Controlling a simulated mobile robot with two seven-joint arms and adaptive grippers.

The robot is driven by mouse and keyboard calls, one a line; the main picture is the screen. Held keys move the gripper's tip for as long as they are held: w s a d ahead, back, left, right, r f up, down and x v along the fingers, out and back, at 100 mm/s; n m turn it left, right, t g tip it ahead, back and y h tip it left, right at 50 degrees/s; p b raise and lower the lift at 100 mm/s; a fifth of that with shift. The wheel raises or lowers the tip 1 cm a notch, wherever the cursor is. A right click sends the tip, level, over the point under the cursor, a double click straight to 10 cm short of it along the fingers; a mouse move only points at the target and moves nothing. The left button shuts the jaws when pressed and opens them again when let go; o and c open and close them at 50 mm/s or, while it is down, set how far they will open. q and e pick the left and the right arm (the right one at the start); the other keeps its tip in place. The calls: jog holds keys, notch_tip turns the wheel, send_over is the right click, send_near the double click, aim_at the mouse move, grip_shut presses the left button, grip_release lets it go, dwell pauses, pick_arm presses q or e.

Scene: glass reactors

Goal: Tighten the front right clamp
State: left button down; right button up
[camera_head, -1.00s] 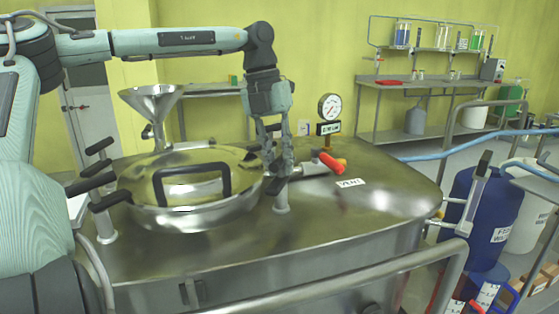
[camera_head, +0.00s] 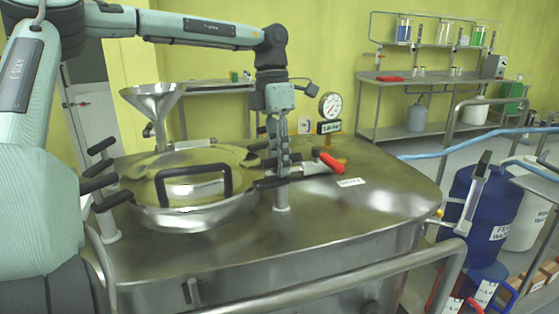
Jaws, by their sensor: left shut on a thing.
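The round steel manway lid (camera_head: 155,185) with a black loop handle lies shut on the reactor top (camera_head: 340,215). The front right clamp (camera_head: 281,196) stands at the lid's right edge, a steel post with a black bar handle (camera_head: 265,184) lying roughly level. My left gripper (camera_head: 281,172) points straight down over this post and is shut on the clamp's handle. Its fingers hide part of the handle. My right gripper is not in view.
A red-handled valve (camera_head: 330,162) sits just right of the gripper, with a pressure gauge (camera_head: 331,106) behind it. A steel funnel (camera_head: 153,100) stands behind the lid. More black-handled clamps (camera_head: 100,184) line the lid's left side. A steel rail (camera_head: 330,280) crosses in front.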

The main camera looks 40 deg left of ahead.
pick_arm(q)
jog(key=m, duration=0.4)
jog(key=shift+w+m+g, duration=0.1)
jog(key=shift+m+g, duration=0.2)
jog(key=m, duration=0.4)
jog(key=shift+g+y, duration=0.4)
jog(key=shift+m, duration=0.3)
jog(key=c, duration=1.4)
grip_release()
jog(key=shift+o, duration=0.2)
jog(key=v, duration=1.2)
jog(key=shift+d, duration=0.15)
